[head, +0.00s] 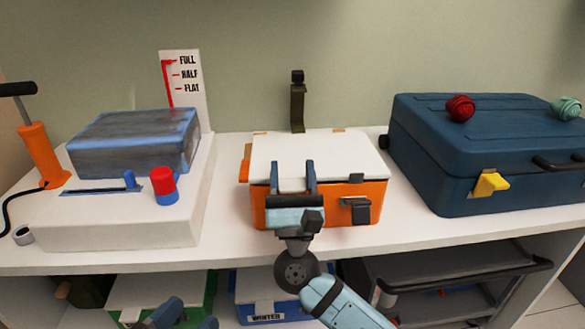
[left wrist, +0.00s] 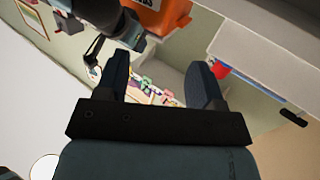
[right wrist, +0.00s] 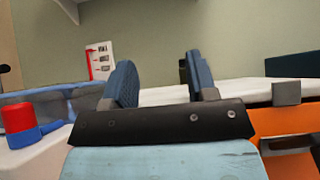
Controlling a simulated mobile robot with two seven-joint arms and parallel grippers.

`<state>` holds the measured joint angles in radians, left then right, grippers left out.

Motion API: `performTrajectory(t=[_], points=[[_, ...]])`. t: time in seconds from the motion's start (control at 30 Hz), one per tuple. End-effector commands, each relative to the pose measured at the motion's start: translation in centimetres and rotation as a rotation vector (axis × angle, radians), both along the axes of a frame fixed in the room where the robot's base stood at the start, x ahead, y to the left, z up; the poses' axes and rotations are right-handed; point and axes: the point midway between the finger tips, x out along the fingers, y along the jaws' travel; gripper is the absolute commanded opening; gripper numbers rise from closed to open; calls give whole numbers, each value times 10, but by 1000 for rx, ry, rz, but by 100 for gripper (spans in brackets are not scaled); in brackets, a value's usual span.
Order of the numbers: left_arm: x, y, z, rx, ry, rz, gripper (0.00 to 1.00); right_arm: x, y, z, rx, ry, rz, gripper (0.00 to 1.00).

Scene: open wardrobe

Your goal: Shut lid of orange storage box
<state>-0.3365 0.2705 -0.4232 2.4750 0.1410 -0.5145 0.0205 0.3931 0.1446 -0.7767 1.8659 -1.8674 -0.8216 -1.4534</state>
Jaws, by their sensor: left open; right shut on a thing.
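The orange storage box (head: 375,190) stands mid-shelf; its orange front also shows in the right wrist view (right wrist: 280,122). Its white lid (head: 330,150) lies flat across the top; whether a thin gap remains at the front is hard to tell. A dark grey latch (head: 357,210) sits on the front's right part.
A white pump unit (head: 120,225) with a blue-grey bag (head: 135,145) stands left; a dark blue suitcase (head: 430,170) stands right. A dark green upright piece (head: 297,108) stands behind the box. Below are a green box (head: 210,295), a blue box (head: 245,290) and a grey rack (head: 430,280).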

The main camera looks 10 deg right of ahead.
Motion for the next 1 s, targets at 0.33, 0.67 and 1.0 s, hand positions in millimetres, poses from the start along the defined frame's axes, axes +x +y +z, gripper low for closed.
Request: performTrajectory(t=[0.33,0.67,1.0], points=[[6,3,1,39,-71,3,62,3,1,-20,-3,10,2,10],[6,3,2,40,-75,3,62,4,1,-23,-6,14,2,10],[6,3,2,40,-73,3,62,3,0,-18,-3,6,1,79]])
